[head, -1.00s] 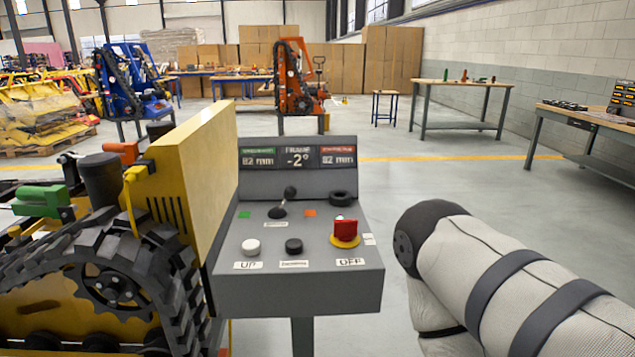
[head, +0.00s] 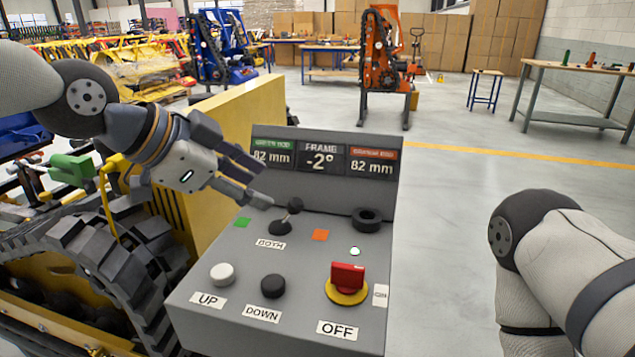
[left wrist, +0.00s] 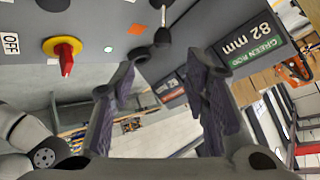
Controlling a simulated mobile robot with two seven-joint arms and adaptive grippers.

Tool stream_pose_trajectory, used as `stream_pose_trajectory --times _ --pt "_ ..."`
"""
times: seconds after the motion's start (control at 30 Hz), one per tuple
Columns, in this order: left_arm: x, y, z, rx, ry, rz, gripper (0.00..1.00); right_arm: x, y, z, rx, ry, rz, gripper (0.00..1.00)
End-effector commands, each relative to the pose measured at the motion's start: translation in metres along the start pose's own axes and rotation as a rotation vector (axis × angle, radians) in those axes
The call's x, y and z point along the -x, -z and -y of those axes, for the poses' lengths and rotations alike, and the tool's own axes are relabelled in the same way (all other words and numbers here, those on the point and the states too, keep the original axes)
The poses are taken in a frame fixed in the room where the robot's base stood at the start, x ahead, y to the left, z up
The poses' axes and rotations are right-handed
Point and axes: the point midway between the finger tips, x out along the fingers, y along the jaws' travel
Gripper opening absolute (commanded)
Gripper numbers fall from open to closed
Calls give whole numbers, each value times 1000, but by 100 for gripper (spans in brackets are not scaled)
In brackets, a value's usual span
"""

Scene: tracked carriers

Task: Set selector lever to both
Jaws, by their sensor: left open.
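The selector lever (head: 290,210) is a short black-knobbed stick on a dark round base, on the grey control box (head: 210,320), just above the BOTH label (head: 270,244). It leans up and to the right, between a green square (head: 242,222) and an orange square (head: 320,235). My left gripper (head: 262,184) is open and empty, its fingertips just left of and above the lever knob. In the left wrist view the lever (left wrist: 162,30) stands between and beyond the open fingers. I cannot tell whether a finger touches it. My right arm shows at the right; its gripper is out of view.
A red switch (head: 347,280) on a yellow base is marked OFF. White UP (head: 222,274) and black DOWN (head: 273,286) buttons sit in front. A black ring (head: 367,219) lies right of the lever. The display (head: 322,160) stands behind. A yellow tracked machine is at the left.

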Motion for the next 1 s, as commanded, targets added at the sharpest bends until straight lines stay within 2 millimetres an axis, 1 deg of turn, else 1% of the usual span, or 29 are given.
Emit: stream_pose_trajectory --times 0.07,0.17,0.27,0.4,0.5,0.6,0.73,0.97,1.0 --pt "2 3 2 -12 5 -2 42 0 -1 0 0 0 3 0" --pt "-9 2 3 -15 3 0 42 -3 -4 0 0 0 15 0" --pt "-34 -1 1 -12 -2 4 42 -8 -9 0 0 -1 36 0" --pt "-73 -1 1 -11 -4 4 42 -16 -16 0 0 -2 63 0" --pt "-94 0 1 -10 -1 2 42 -20 -18 -1 0 -3 76 0" --pt "-109 1 2 -11 2 0 42 -23 -20 -1 -1 -3 84 0" --pt "-117 3 3 -13 5 -2 42 -24 -21 -1 0 -3 87 0" --pt "-117 4 4 -14 7 -3 42 -23 -20 -1 0 -3 85 0" --pt "-117 4 4 -14 7 -3 37 -23 -20 -1 0 -3 85 0"
